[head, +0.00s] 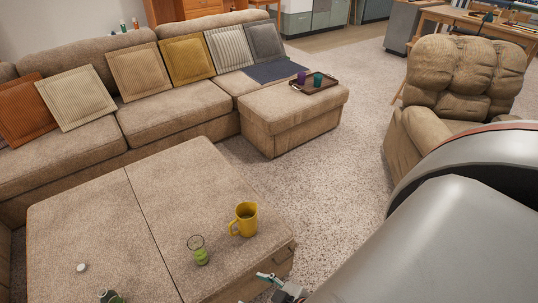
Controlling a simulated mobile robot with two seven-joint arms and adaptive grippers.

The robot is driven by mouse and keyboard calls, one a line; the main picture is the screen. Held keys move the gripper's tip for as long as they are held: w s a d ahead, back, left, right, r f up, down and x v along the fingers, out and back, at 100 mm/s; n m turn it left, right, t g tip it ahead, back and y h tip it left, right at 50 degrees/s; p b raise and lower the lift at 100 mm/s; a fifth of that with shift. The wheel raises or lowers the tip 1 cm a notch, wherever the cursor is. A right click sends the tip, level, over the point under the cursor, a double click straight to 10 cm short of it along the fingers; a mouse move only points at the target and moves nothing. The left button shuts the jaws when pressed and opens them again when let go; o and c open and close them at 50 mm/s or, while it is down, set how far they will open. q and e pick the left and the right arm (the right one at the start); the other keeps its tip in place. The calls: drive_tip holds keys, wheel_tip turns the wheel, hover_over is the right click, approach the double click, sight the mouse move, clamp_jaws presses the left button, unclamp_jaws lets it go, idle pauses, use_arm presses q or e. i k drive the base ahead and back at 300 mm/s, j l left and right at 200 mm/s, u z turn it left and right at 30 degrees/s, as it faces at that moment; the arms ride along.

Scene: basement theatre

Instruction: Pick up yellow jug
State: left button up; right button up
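The yellow jug (246,219) stands upright near the right corner of the large beige ottoman (95,215) in the head view. Its handle points left. My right arm comes in from the right and covers the lower right of the view. Part of my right gripper (278,287) shows at the bottom edge, below and right of the jug and apart from it in the picture. The rest of it is cut off, so I cannot tell whether it is open.
A clear glass with green contents (198,251) stands close left of the jug. A small white object (82,267) and a dark and green object (110,297) are further left. A sofa (180,104) lies behind; an armchair (450,95) stands right. Carpet (340,170) between is clear.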

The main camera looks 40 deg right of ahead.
sight(247, 213)
drive_tip(key=z, duration=1)
drive_tip(key=k+u, duration=0.1)
drive_tip(key=k, duration=0.5)
drive_tip(key=u, duration=1.35)
drive_tip(key=l+u, duration=0.55)
drive_tip(key=u, duration=0.15)
drive_tip(key=k+l, duration=0.1)
drive_tip(key=l, duration=0.5)
drive_tip(key=k+l, duration=0.1)
drive_tip(key=l, duration=0.45)
drive_tip(key=k+l, duration=0.1)
drive_tip(key=l, duration=0.5)
drive_tip(key=k+l, duration=0.1)
drive_tip(key=l, duration=0.5)
drive_tip(key=k+l, duration=0.1)
drive_tip(key=l, duration=0.45)
